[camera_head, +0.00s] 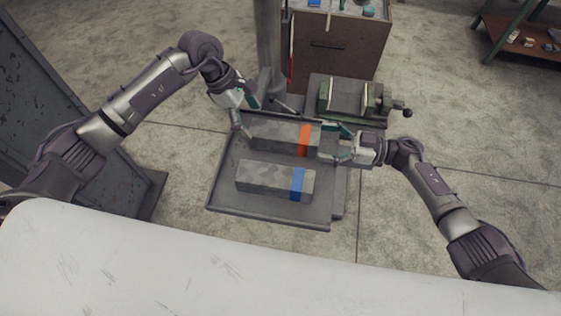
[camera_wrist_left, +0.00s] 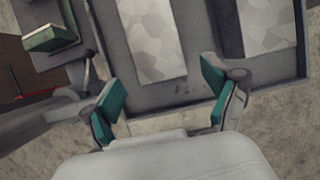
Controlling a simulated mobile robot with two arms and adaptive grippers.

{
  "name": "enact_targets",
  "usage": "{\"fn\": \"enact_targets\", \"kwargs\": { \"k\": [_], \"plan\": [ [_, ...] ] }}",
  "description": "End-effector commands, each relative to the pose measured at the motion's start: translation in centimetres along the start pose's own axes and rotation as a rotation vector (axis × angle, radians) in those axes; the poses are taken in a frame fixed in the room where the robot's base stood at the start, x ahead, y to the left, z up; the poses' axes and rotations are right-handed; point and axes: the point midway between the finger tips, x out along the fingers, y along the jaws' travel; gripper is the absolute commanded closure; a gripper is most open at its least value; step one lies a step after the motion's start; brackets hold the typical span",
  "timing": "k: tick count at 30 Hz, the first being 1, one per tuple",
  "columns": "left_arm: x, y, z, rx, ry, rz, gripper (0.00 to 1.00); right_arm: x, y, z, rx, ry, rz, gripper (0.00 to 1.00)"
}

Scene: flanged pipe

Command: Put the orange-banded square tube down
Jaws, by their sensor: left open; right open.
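The orange-banded square tube (camera_head: 275,135) is grey and lies lengthwise across the back part of a grey metal tray (camera_head: 225,202), seemingly resting on it. My left gripper (camera_head: 246,118) is open just off the tube's left end. In the left wrist view the tube's end part (camera_wrist_left: 146,40) lies beyond the two spread green-padded fingers (camera_wrist_left: 162,98), with nothing between them; its orange band is out of that view. My right gripper (camera_head: 332,143) is open by the tube's right end; whether it touches the tube I cannot tell.
A blue-banded square tube (camera_head: 265,180) lies in front, parallel, in the same tray; it also shows in the left wrist view (camera_wrist_left: 266,26). A green vise (camera_head: 345,97) stands behind the tray at right. A brown cabinet (camera_head: 340,50) and a post (camera_head: 268,40) stand further back.

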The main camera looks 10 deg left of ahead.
Motion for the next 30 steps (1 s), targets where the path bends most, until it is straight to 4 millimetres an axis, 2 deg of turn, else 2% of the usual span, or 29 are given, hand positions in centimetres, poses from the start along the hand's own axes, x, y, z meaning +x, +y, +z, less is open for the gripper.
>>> {"fn": "enact_targets", "kwargs": {
  "k": [3, 7, 12, 16, 20, 30],
  "plan": [
    [-2.7, 0.1, 0.0, 0.001, 0.001, 0.004, 0.13, 0.0, 0.0, 0.0, 0.000, 0.000, 0.000, 0.13],
    [-4.9, 0.1, 0.0, 0.000, 0.001, 0.003, 0.13, 0.0, 0.0, 0.0, 0.000, 0.000, 0.000, 0.13],
    [-6.5, 0.0, 0.0, 0.000, 0.000, 0.001, 0.13, 0.0, 0.0, 0.0, 0.000, 0.000, 0.000, 0.13],
    [-6.8, 0.0, 0.0, 0.000, 0.000, 0.000, 0.13, -0.9, 0.1, 0.1, 0.000, -0.002, 0.002, 0.13],
    [-6.8, 0.0, 0.0, 0.000, 0.000, 0.000, 0.13, -3.0, 0.1, 0.1, 0.000, -0.004, 0.003, 0.13],
    [-6.7, 0.0, 0.0, 0.000, -0.001, 0.000, 0.13, -9.9, 0.1, 0.1, 0.000, -0.003, 0.003, 0.13]
  ]
}}
